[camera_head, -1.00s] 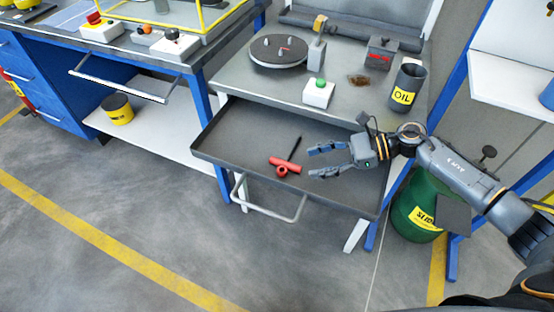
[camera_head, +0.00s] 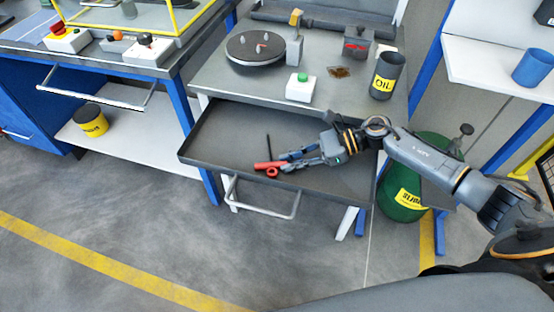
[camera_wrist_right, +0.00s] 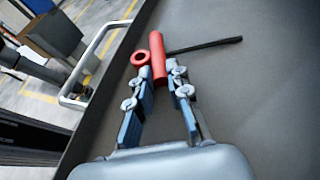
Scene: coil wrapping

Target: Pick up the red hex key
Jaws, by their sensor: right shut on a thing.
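The red hex key (camera_head: 268,165) lies in the open grey drawer (camera_head: 335,186), near its front. It has a red handle with a ring and a dark rod. In the right wrist view the red handle (camera_wrist_right: 158,60) stands between the fingertips, with the ring to the left and the rod pointing right. My right gripper (camera_head: 288,160) reaches in from the right, low in the drawer, and its fingers are shut on the handle's near end. My left gripper is not in view.
A drawer handle (camera_head: 262,208) juts out in front. On the bench above are a round turntable (camera_head: 255,50), a white box with a green button (camera_head: 300,87) and an oil can (camera_head: 387,76). A green drum (camera_head: 405,195) stands right of the drawer.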

